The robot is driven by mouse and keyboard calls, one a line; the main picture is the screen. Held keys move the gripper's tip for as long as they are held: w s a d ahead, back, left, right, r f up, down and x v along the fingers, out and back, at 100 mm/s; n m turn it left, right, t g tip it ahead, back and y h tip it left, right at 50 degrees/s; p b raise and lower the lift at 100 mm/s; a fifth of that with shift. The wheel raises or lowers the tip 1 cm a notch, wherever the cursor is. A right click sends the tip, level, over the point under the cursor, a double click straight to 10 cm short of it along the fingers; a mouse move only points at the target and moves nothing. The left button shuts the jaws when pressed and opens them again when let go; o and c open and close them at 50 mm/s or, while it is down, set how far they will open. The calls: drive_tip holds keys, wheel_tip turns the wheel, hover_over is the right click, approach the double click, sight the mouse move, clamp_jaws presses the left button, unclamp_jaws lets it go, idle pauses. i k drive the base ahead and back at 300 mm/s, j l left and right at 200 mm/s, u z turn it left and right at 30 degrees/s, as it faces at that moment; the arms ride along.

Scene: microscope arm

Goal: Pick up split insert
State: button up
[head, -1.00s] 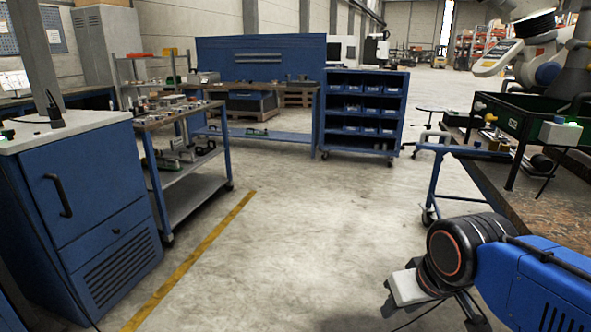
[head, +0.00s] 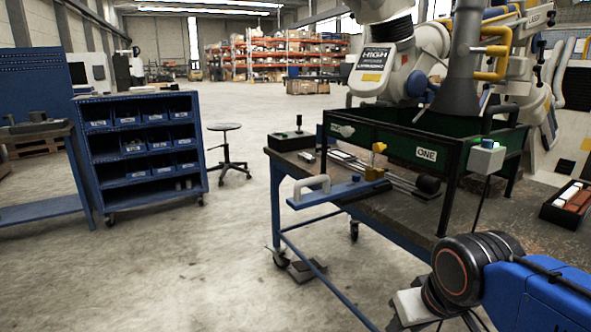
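I cannot pick out the split insert for sure in the head view. The workbench (head: 400,208) on the right holds a green open-sided frame marked ONE (head: 385,138), and small metal parts and rods (head: 392,180) lie beneath and in front of it. A dark tray (head: 551,212) with reddish and pale blocks lies at the bench's right end. My blue arm with its round black joint shows at the lower right, in front of the bench. My gripper's fingers cannot be made out in the view.
A blue bar with a white handle (head: 325,190) juts out from the bench's left edge. A large white robot arm (head: 390,60) stands behind the frame. A stool (head: 226,150) and a blue bin shelf (head: 140,150) stand to the left.

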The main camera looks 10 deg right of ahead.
sight(309, 159)
drive_tip(key=i+j+z, duration=0.15)
drive_tip(key=j, duration=0.25)
drive_tip(key=i+j+z, duration=0.1)
drive_tip(key=i+j, duration=0.15)
drive_tip(key=j, duration=0.15)
drive_tip(key=i+j+u, duration=0.25)
drive_tip(key=i, duration=0.2)
drive_tip(key=i+j+u, duration=0.2)
drive_tip(key=i, duration=0.3)
